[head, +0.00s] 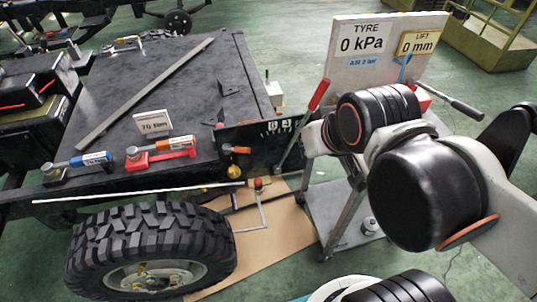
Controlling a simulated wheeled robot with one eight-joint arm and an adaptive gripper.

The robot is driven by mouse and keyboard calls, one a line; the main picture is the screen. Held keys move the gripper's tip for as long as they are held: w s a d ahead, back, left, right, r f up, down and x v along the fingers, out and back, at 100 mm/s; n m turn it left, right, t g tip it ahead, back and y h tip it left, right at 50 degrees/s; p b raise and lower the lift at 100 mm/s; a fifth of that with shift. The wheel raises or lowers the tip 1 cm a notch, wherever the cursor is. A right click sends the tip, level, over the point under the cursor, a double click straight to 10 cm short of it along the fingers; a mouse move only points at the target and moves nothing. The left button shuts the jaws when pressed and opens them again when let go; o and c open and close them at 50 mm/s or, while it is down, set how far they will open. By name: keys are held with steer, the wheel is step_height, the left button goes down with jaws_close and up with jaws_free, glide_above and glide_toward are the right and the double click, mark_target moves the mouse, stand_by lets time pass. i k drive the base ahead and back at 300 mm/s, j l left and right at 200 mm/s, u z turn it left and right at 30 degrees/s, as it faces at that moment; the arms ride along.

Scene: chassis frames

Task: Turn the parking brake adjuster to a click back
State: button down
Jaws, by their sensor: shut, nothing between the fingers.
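A black panel (255,146) hangs at the front edge of the dark chassis bench, with small white markings (278,127) at its upper right. An orange-handled fitting (239,150) sits at the panel's left, with a round yellow part (234,172) below it. I cannot tell for sure which of these small parts is the parking brake adjuster. A lever with a red grip (319,94) slants up at the panel's right. My black and white arm fills the right side, its bulky joints hiding what lies behind. My gripper's fingers do not show.
A large tyre (140,245) stands at the front left. A sign board (372,65) reads 0 kPa and 0 mm. Blue-handled (82,161) and red-based (160,155) tools lie on the bench top (185,100). A grey stand (345,240) is at centre right.

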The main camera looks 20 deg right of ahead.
mark_target(234, 171)
steer(key=k+l, duration=0.15)
steer(key=l, duration=0.25)
steer(key=k+l, duration=0.2)
steer(key=l, duration=0.2)
steer(key=k+l+u, duration=0.1)
steer(key=l, duration=0.35)
steer(key=k+l, duration=0.25)
steer(key=l+u, duration=0.05)
steer(key=l, duration=0.1)
